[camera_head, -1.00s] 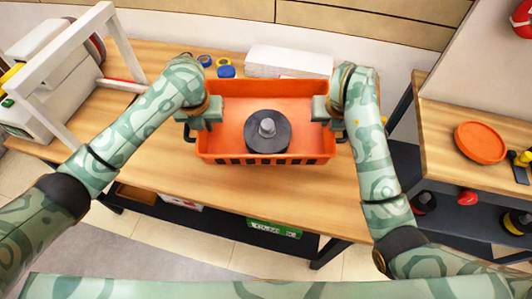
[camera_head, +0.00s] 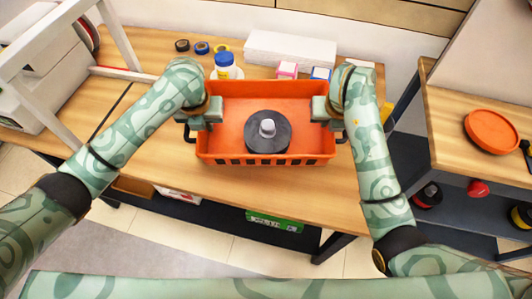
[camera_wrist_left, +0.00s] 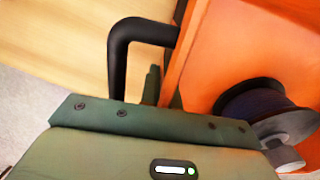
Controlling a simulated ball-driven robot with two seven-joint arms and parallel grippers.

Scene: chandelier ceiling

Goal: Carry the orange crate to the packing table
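The orange crate (camera_head: 220,143) is level in front of me, over the wooden table (camera_head: 160,185). A dark spool with a pale hub (camera_head: 268,133) lies in it. My left gripper (camera_head: 203,117) is shut at the crate's left side and my right gripper (camera_head: 328,112) at its right side. The left wrist view shows the black handle (camera_wrist_left: 125,50) and the orange wall (camera_wrist_left: 205,60) by the left gripper; its fingertips are mostly hidden. I cannot tell which table is the packing table, nor how high the crate is above the wood.
Behind the crate stand a blue-capped bottle (camera_head: 226,68), small boxes (camera_head: 287,70), tape rolls (camera_head: 202,47) and a white stack (camera_head: 290,49). A pale machine frame (camera_head: 110,30) stands left. A second table with an orange dish (camera_head: 492,132) is right, across a gap.

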